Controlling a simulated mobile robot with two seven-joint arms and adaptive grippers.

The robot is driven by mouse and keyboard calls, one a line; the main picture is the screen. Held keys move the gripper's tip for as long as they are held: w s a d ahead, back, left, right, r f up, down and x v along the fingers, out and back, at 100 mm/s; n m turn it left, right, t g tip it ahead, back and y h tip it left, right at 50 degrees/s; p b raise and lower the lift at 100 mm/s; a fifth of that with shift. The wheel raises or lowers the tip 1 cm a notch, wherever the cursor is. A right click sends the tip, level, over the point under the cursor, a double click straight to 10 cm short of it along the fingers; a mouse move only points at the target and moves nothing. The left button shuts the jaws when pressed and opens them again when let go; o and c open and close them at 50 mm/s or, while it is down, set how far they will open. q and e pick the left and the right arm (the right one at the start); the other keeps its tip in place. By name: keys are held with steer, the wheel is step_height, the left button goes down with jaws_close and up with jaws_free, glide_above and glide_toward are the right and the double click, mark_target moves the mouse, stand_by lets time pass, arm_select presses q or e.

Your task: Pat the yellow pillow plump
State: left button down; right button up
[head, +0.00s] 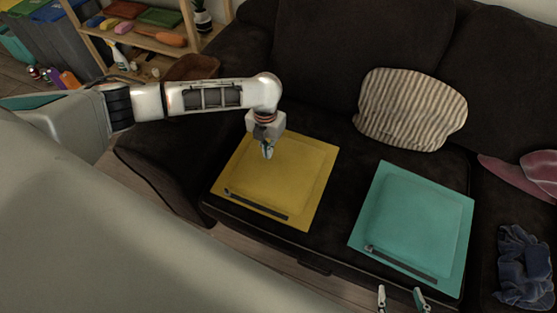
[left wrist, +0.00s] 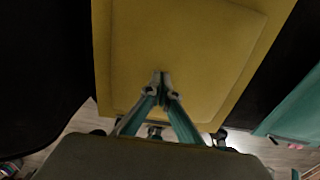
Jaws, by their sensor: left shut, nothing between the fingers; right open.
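The yellow pillow (head: 290,185) lies flat on the seat of the dark sofa, left of the teal pillow. It has a raised middle, a flat border and a dark strip along its front edge. My left gripper (head: 267,154) is shut and empty over the back part of the yellow pillow, fingers pointing down. In the left wrist view the shut fingertips (left wrist: 160,75) show against the yellow pillow (left wrist: 190,45); I cannot tell whether they touch it. My right gripper (head: 401,298) is open and empty at the bottom edge of the head view, in front of the teal pillow.
The teal pillow (head: 415,225) lies flat to the right. A striped cushion (head: 411,108) leans on the sofa's backrest. A pink cloth (head: 520,172) and a crumpled blue cloth (head: 524,265) lie at the right. A wooden shelf (head: 150,42) stands behind the sofa's left arm.

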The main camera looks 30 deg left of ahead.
mark_target(278, 161)
arm_select(q)
steer(key=shift+f, duration=0.65)
steer(key=shift+w+d+r, duration=0.15)
steer(key=shift+d+r, duration=0.4)
steer(key=shift+r, duration=0.2)
steer(key=shift+d+r+p, duration=0.95)
steer(key=shift+d+p, duration=0.1)
steer(key=shift+d, duration=0.2)
arm_select(e)
steer(key=r, duration=0.1)
steer(key=w+r, duration=0.1)
steer(key=r, duration=0.1)
steer(key=shift+w+r+t, duration=0.2)
steer(key=shift+w+t, duration=0.1)
steer(key=shift+w, duration=0.05)
arm_select(q)
steer(key=shift+f, duration=0.2)
arm_select(e)
steer(key=shift+f, duration=0.15)
